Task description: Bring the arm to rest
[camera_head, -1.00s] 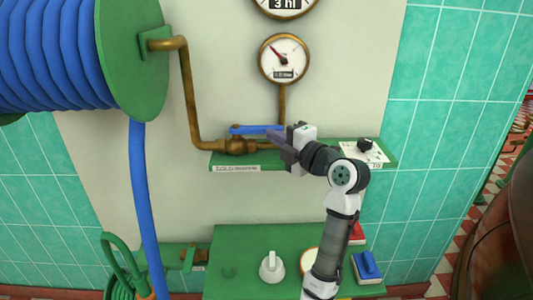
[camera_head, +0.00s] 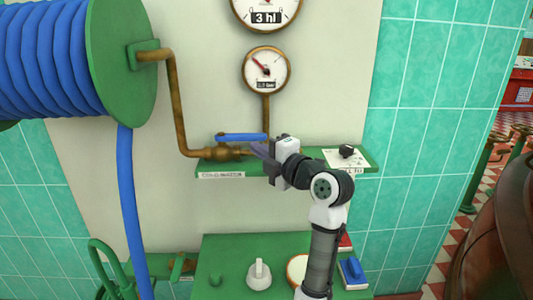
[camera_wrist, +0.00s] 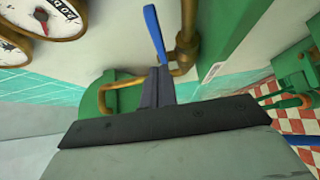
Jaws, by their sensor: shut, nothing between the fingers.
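My gripper (camera_head: 260,150) is shut and empty, in front of the green shelf (camera_head: 290,163) on the wall. Its fingers point left, close to the blue lever (camera_head: 241,137) of the brass valve (camera_head: 221,152). Whether the fingertips touch the lever or valve I cannot tell from the head view. In the wrist view the closed fingers (camera_wrist: 157,85) show below the blue lever (camera_wrist: 153,32), with the brass pipe (camera_wrist: 186,50) to its right. My arm is bent and reaches up from the bottom of the head view.
A pressure gauge (camera_head: 267,70) is above the valve. A hose reel (camera_head: 120,60) with a hanging blue hose (camera_head: 130,215) is at left. A lower green shelf (camera_head: 225,248) holds a white knobbed object (camera_head: 259,274) and a blue-topped block (camera_head: 353,272). A dark copper vessel (camera_head: 500,250) stands at right.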

